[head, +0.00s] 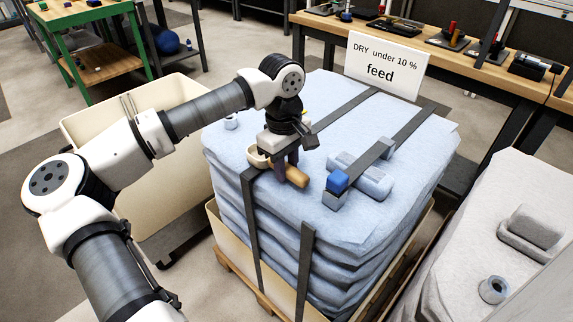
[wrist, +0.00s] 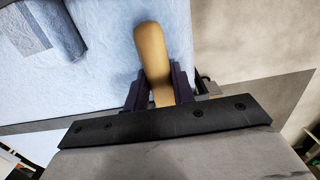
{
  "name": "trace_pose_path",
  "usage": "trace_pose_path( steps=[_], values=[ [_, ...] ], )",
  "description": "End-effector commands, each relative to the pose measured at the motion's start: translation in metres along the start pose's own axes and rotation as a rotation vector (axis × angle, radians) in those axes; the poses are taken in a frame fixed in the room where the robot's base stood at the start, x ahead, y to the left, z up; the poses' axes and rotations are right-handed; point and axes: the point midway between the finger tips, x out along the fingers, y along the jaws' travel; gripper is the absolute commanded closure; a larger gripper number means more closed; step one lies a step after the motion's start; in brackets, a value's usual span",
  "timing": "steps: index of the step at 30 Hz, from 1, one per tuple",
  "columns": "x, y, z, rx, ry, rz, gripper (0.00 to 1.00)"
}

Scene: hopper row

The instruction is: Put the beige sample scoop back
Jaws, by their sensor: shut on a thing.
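The sample scoop has a beige bowl (head: 258,157) and a tan handle (head: 297,176). My gripper (head: 286,166) is shut on the handle, over the near left part of the blue-wrapped stack (head: 255,115). In the wrist view, the handle (wrist: 152,52) stands between the two dark fingers (wrist: 153,92), its rounded end pointing away from the gripper. The bowl is hidden in that view. I cannot tell whether the scoop touches the wrapping.
Dark straps (head: 408,125) cross the stack. A sign reading "DRY under 10 % feed" (head: 384,68) stands behind. A cream bin (head: 160,185) is left; a grey-wrapped stack (head: 450,235) is right.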

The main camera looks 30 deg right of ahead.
Motion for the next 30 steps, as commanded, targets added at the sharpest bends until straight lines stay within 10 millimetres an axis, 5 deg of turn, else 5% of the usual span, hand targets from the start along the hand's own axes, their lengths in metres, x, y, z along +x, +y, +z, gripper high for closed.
trace_pose_path(
  steps=[6,7,12,23,30],
  values=[
    [0.004,0.0,0.0,0.0,0.0,0.0,1.0],
    [0.004,0.0,0.0,0.0,0.0,-0.001,0.74],
    [0.002,0.0,0.0,0.0,0.0,-0.001,0.53],
    [-0.003,0.0,0.0,0.0,0.0,-0.001,0.53],
    [-0.045,0.0,-0.001,-0.001,0.004,0.0,0.53]
  ],
)
